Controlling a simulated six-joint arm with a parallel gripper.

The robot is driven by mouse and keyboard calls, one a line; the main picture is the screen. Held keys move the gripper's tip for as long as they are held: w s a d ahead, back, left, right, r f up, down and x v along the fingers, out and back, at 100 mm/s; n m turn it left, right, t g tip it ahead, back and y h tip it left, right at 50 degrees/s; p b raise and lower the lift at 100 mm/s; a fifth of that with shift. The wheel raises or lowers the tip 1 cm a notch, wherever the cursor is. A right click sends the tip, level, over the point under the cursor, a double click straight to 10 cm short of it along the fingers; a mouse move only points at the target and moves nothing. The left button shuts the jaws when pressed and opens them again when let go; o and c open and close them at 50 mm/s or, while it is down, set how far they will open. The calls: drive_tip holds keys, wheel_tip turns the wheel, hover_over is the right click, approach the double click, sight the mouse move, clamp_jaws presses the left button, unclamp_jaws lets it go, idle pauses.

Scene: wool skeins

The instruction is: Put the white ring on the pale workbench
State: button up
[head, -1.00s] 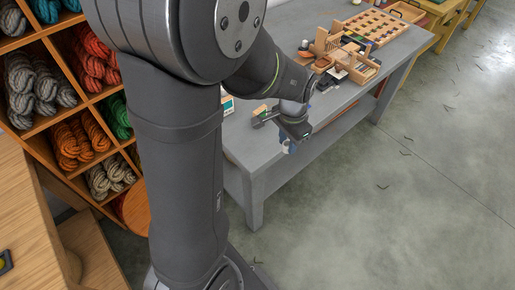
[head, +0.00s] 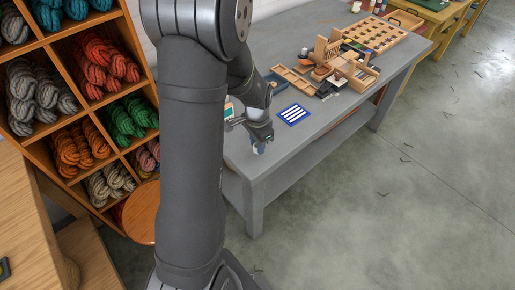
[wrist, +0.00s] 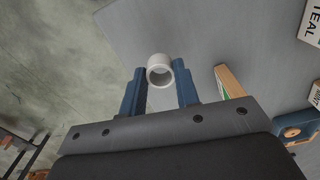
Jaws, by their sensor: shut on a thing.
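The white ring (wrist: 152,70) is a short, thick-walled tube between the blue fingertips of my gripper (wrist: 160,80) in the wrist view. My gripper is shut on it, and the ring's open end faces the camera. In the head view my gripper (head: 260,146) hangs over the near left part of a grey bench (head: 262,172), close to its front edge. The ring is too small to make out there. A light wooden worktop (head: 22,215) stands at the left edge; I cannot tell which surface is the pale workbench.
A blue-and-white striped card (head: 293,115) lies right of my gripper. Wooden trays and holders (head: 340,70) crowd the bench's far part. A shelf of wool skeins (head: 85,105) and a round wooden stool (head: 142,212) stand left. Labelled blocks (wrist: 310,22) show in the wrist view.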

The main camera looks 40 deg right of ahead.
sight(258, 156)
drive_tip(key=shift+f, duration=1.4)
drive_tip(key=shift+f, duration=0.2)
drive_tip(key=o, duration=0.9)
drive_tip(key=shift+r, duration=0.15)
drive_tip(key=r, duration=1.6)
drive_tip(key=shift+s+d+r, duration=0.1)
drive_tip(key=shift+s+r, duration=0.05)
drive_tip(key=shift+s, duration=0.15)
drive_tip(key=shift+o, duration=0.6)
drive_tip(key=shift+r, duration=0.4)
